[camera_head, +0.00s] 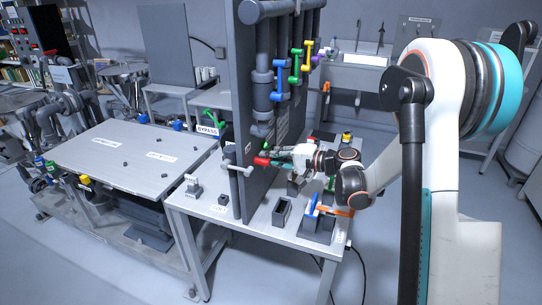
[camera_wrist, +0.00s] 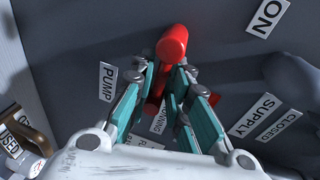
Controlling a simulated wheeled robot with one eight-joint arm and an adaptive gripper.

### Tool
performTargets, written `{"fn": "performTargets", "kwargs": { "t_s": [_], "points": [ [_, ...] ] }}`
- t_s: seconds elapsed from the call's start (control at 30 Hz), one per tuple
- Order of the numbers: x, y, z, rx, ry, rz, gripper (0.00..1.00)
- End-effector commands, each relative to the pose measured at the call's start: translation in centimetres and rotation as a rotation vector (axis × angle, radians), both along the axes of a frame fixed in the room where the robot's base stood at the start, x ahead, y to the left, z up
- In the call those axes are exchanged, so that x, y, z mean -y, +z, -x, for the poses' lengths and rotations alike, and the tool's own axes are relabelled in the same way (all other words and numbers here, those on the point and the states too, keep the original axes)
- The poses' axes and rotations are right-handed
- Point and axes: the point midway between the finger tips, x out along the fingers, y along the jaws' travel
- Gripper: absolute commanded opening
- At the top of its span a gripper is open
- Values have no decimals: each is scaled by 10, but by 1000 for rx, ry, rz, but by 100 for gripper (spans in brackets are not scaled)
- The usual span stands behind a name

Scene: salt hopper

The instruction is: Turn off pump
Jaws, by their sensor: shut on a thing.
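A red handle (camera_wrist: 172,45) stands out from a dark grey panel (camera_wrist: 225,60) in the wrist view, with a PUMP label (camera_wrist: 107,82) to its left. My gripper (camera_wrist: 168,85) has its teal fingers on both sides of the red handle and is shut on it. The handle's upper end shows beyond the fingertips. In the head view the red handle (camera_head: 261,161) shows at the panel's lower part, with my gripper (camera_head: 280,157) at it. The label behind the fingers is partly hidden.
SUPPLY (camera_wrist: 252,115) and CLOSED labels sit right of my gripper. Blue (camera_head: 279,84), green (camera_head: 295,66) and yellow handles are higher on the pipes. A small dark open box (camera_head: 282,212) and a blue part (camera_head: 312,208) stand on the bench below my arm.

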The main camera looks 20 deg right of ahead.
Motion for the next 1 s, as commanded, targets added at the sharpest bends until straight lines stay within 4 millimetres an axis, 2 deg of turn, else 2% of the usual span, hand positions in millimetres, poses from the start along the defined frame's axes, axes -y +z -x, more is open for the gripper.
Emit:
{"fn": "performTargets", "kwargs": {
  "t_s": [0.67, 0.7, 0.77, 1.0],
  "points": [
    [1, -4, 0, -56, 0, -35, 0],
    [1, -4, 0, -56, 0, -35, 18],
    [1, -5, 1, -55, 0, -35, 30],
    [0, -3, 0, -55, 0, -37, 30]
  ]
}}
